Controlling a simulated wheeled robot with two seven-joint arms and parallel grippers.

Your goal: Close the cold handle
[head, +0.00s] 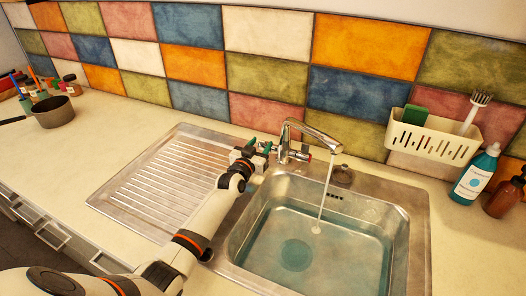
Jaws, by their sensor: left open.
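The chrome tap (310,133) stands behind the sink, and water runs from its spout into the basin (400,245). A handle with a red mark (306,153) shows on the right side of the tap body. The left-side handle, where the cold one would sit, is mostly hidden by my gripper. My left gripper (260,147) is open at the left side of the tap, its fingers close to that side. I cannot tell whether they touch the handle. My right gripper is out of view.
The basin holds bluish water. A ridged steel drainboard (150,190) lies left of it. A cream caddy (432,140) with a green sponge and brush, a blue soap bottle (474,175) and a brown bottle (503,194) are at right. A pot (54,113) stands far left.

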